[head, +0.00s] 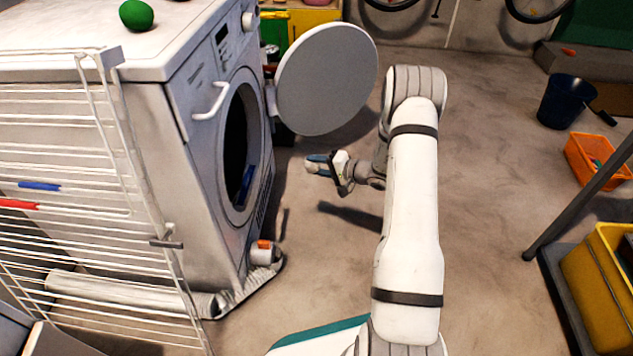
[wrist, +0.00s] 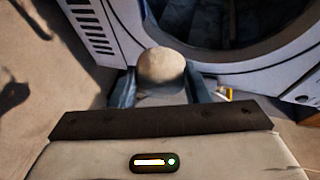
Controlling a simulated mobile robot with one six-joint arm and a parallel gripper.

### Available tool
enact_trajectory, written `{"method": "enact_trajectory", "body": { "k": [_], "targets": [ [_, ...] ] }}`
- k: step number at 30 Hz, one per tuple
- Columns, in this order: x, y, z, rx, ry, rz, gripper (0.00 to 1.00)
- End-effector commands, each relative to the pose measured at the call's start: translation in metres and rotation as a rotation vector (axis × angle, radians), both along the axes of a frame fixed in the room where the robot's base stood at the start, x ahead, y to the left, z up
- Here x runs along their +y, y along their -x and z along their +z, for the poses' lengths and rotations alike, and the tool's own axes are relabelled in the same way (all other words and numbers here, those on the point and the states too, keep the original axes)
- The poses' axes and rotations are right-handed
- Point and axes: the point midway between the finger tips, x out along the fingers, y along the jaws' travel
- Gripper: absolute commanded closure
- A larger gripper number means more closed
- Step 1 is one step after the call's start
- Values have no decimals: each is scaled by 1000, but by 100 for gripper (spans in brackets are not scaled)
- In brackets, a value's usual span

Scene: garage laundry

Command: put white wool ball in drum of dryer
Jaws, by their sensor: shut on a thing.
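The white wool ball (wrist: 161,67) is between the two blue fingers of my gripper (wrist: 163,88) in the wrist view. My gripper is shut on it and holds it above the floor. In the head view my gripper (head: 318,164) is to the right of the dryer (head: 205,150), apart from it and level with its open front. The dryer's round door (head: 327,78) is swung wide open. The drum opening (head: 236,145) is dark, with something blue inside low down. In the wrist view the drum opening (wrist: 235,25) lies just beyond the ball.
A wire drying rack (head: 95,215) stands in front of the dryer at left. A green ball (head: 136,14) lies on the dryer top. A small white can with an orange mark (head: 264,252) is by the dryer's foot.

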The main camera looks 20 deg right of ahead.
Motion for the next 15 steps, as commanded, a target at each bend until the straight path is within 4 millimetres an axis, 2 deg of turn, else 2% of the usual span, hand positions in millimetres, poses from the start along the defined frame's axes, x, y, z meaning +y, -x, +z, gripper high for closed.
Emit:
{"method": "enact_trajectory", "body": {
  "k": [1,8,15],
  "targets": [
    [-1,-2,-9,-6,-11,1,83],
    [1,-5,-8,-13,-30,4,83],
    [23,-12,-8,-13,-29,5,83]
  ]
}}
